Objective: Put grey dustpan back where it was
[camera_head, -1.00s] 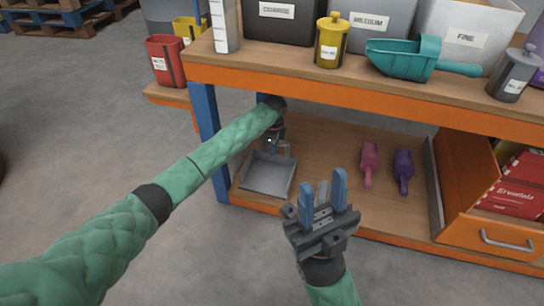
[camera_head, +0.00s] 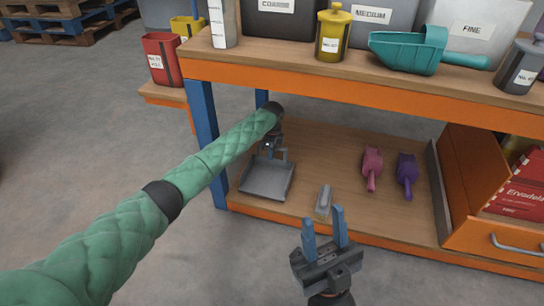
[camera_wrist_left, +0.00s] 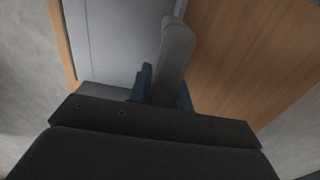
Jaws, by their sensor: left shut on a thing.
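The grey dustpan (camera_head: 266,181) is at the left end of the lower wooden shelf, its flat pan towards the front edge. It looks level and on or just above the board; I cannot tell which. My left gripper (camera_head: 275,153) is shut on its handle. In the left wrist view the grey handle (camera_wrist_left: 175,52) runs between the blue fingers (camera_wrist_left: 163,90), with the pan (camera_wrist_left: 112,38) to the left. My right gripper (camera_head: 324,230) is open and empty, in front of the shelf's front edge.
A small grey item (camera_head: 323,202) lies near the shelf's front edge. A pink scoop (camera_head: 372,167) and purple scoop (camera_head: 406,174) lie farther right, before an orange drawer (camera_head: 490,205). A blue post (camera_head: 204,130) stands left of the dustpan. The upper shelf (camera_head: 300,78) overhangs.

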